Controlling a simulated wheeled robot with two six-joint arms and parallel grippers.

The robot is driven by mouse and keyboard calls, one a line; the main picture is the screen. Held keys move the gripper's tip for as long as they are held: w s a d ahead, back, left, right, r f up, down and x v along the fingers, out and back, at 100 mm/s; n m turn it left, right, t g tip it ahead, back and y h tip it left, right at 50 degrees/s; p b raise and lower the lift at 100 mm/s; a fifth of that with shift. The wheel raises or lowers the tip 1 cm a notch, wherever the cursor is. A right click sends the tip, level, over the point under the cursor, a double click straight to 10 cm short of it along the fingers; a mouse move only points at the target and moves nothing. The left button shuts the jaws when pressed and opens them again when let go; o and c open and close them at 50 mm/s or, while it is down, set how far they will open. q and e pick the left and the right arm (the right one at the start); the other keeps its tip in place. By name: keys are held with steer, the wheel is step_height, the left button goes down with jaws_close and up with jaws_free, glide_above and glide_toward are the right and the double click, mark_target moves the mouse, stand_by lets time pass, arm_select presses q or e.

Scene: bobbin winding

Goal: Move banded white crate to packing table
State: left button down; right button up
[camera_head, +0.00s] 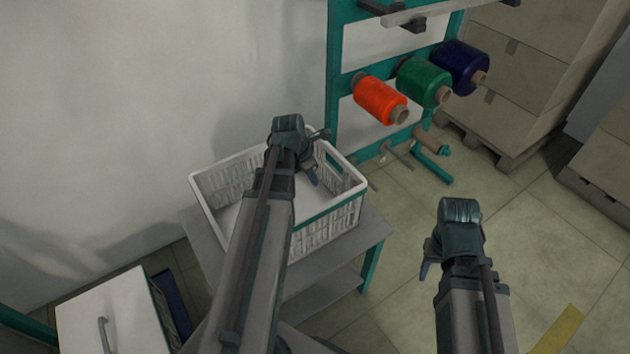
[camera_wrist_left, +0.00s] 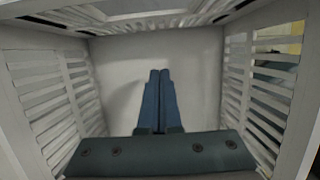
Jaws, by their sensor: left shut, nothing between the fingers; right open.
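The banded white crate (camera_head: 330,221), with slatted sides and a green band, stands upright on a small grey table (camera_head: 372,226). My left arm covers part of it. My left gripper (camera_head: 312,176) points down into the crate; its blue fingers (camera_wrist_left: 160,75) are together and empty over the bare white crate floor (camera_wrist_left: 195,60) in the left wrist view. Slatted crate walls (camera_wrist_left: 55,80) surround it there. My right gripper (camera_head: 425,269) is open and empty, to the right of the crate and apart from it. I cannot pick out a packing table.
A green rack (camera_head: 335,75) holds orange (camera_head: 379,99), green (camera_head: 424,82) and dark blue (camera_head: 460,67) bobbins behind the crate. Stacked cartons (camera_head: 520,75) stand on a pallet (camera_head: 490,142) at back right. A white drawer cabinet (camera_head: 115,320) is front left. Tiled floor (camera_head: 540,235) is open at right.

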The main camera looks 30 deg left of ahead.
arm_select(q)
steer(key=b, duration=0.7)
glide_above(328, 197)
steer(key=s+a, duration=0.2)
steer(key=s, duration=0.1)
steer(key=f, duration=0.7)
steer(key=shift+s+d+f, duration=0.1)
steer(key=shift+s+f, duration=0.1)
steer(key=shift+f, duration=0.15)
steer(key=w, duration=0.1)
steer(key=w+d, duration=0.1)
steer(key=p, duration=0.1)
steer(key=shift+w+d+r, duration=0.2)
steer(key=shift+w+r, duration=0.05)
steer(key=shift+w, duration=0.15)
steer(key=shift+w+d, duration=0.25)
steer(key=shift+w, duration=0.1)
arm_select(e)
step_height(328, 197, down, 7)
steer(key=shift+d+f, duration=0.1)
